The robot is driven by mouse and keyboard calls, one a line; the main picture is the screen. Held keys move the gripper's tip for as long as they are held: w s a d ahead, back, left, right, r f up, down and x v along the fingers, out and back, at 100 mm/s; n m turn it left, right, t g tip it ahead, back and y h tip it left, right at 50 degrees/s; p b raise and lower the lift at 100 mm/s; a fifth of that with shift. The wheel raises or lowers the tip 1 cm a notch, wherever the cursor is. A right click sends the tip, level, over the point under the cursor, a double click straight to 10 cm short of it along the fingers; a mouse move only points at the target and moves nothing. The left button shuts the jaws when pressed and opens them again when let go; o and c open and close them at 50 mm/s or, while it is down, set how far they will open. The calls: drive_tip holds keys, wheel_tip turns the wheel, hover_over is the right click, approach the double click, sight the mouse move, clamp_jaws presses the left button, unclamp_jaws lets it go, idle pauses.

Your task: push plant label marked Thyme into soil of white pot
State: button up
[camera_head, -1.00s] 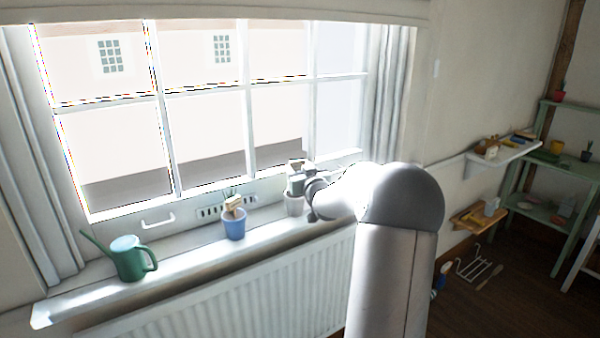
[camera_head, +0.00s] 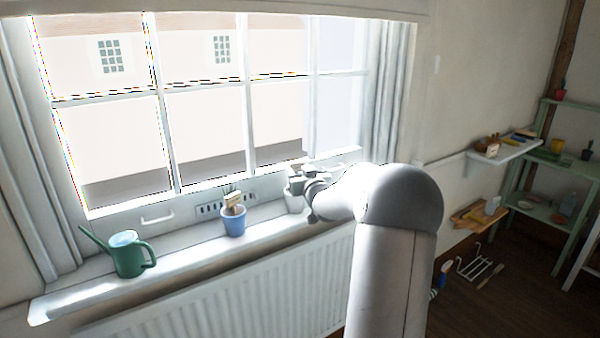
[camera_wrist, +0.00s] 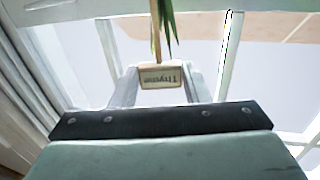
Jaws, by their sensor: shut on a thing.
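The plant label marked Thyme (camera_wrist: 159,77) is a small pale wooden tag with a thin stick. In the wrist view its lettering appears upside down, and my gripper (camera_wrist: 158,82) is shut on it. In the head view my gripper (camera_head: 297,182) is low over the white pot (camera_head: 294,204) on the window sill and covers its upper part. Green leaves (camera_wrist: 168,28) show beside the stick in the wrist view. The soil and the stick's tip are hidden, so I cannot tell whether they touch.
A blue pot (camera_head: 233,222) with a wooden label (camera_head: 234,199) stands left of the white pot on the sill (camera_head: 190,248). A green watering can (camera_head: 129,256) stands farther left. The window (camera_head: 210,125) is close behind, and a radiator (camera_head: 250,295) is below.

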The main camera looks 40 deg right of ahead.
drive_tip(key=shift+f+b, duration=1.7)
drive_tip(key=shift+f, duration=0.35)
drive_tip(key=o, duration=1.2)
drive_tip(key=shift+o, duration=0.2)
drive_tip(key=v, duration=1.7)
drive_tip(key=shift+s, duration=0.2)
drive_tip(key=shift+w+a+r, duration=0.1)
